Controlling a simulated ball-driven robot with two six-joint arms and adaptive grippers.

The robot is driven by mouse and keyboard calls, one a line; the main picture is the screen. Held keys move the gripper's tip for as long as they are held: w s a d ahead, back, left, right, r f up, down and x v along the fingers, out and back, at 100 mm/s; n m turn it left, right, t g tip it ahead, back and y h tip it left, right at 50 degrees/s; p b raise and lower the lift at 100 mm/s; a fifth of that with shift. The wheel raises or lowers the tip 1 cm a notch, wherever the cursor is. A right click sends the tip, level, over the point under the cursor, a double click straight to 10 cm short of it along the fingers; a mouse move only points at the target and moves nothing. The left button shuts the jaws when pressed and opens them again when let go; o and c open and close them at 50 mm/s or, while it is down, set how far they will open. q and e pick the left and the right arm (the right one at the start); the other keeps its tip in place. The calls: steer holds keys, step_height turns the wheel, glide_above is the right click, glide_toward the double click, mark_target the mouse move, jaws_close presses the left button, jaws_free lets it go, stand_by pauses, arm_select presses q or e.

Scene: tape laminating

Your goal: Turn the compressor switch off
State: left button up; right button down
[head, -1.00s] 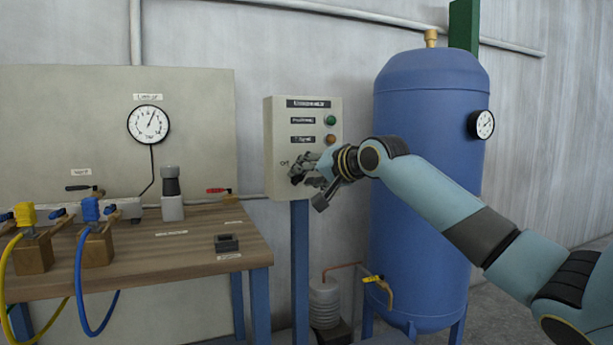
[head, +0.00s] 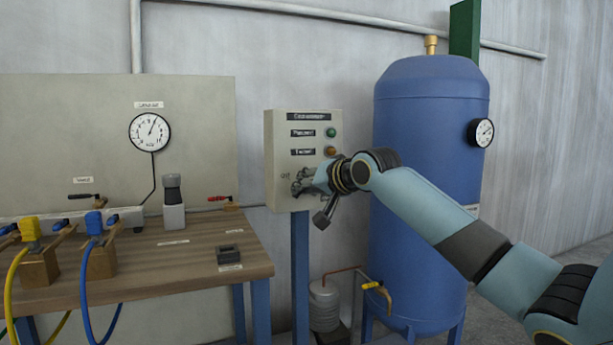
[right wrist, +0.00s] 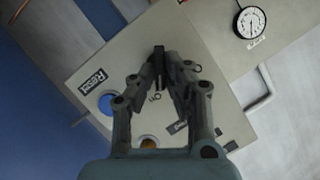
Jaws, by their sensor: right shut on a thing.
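The compressor control box (head: 282,160) is a pale box on a blue post, with dark labels, a green light (head: 331,132) and an amber light (head: 330,151). My right gripper (head: 300,183) is at the lower part of its front face, beside a small "Off" marking. In the right wrist view the fingers (right wrist: 161,62) are closed together at the box face (right wrist: 200,62), on a small dark part that looks like the switch knob (right wrist: 160,52). The fingers hide most of the knob, so its turn position cannot be told. My left gripper is not in view.
A blue tank (head: 425,200) with a gauge (head: 481,132) stands right of the box, behind my right arm. A wooden bench (head: 190,262) with valves and hoses is at left. A yellow-handled valve (head: 375,288) sits low by the tank.

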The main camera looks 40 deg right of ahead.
steer(key=shift+w+a+f+n+g+h+p, duration=0.1)
steer(key=shift+a+n+g+h+p, duration=0.15)
steer(key=shift+n+h+p, duration=1.2)
steer(key=shift+w+a+n+g+h+p, duration=0.1)
steer(key=shift+a+n+g+h+p, duration=0.15)
steer(key=shift+n+h+p, duration=1.2)
steer(key=shift+a+f+n+g+h+p, duration=0.2)
steer(key=shift+n+h+p, duration=0.5)
steer(key=shift+n+p, duration=1.45)
steer(key=shift+r+n+b, duration=0.2)
steer(key=shift+n+b, duration=0.25)
steer(key=c, duration=1.4)
jaws_free()
steer(key=v, duration=1.2)
steer(key=shift+a, duration=0.15)
